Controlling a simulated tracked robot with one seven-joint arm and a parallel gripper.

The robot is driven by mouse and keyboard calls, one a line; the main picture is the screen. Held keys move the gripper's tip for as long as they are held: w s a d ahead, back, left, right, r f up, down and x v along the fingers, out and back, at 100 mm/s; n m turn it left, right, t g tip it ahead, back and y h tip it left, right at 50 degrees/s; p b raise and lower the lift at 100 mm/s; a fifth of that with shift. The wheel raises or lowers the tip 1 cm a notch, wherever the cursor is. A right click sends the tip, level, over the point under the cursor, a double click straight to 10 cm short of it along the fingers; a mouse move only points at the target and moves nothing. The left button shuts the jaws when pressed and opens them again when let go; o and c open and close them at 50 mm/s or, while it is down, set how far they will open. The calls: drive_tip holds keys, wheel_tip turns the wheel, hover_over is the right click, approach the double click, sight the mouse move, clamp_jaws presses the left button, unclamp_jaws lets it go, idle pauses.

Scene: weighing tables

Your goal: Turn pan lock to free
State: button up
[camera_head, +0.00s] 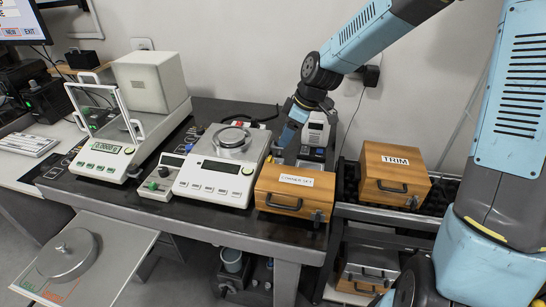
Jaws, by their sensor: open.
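The middle balance (217,178) is a white unit with a round metal pan and a ring-shaped piece on top. A small white box (163,172) with a green knob (152,185) stands against its left side.
The "TRIM" box (394,172) stands further right. A white device (315,128) is behind my gripper.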

sight(271, 161)
drive_tip(key=x, duration=1)
drive_tip(key=shift+a+f, duration=0.1)
drive_tip(key=shift+f, duration=0.25)
drive_tip(key=c, duration=1)
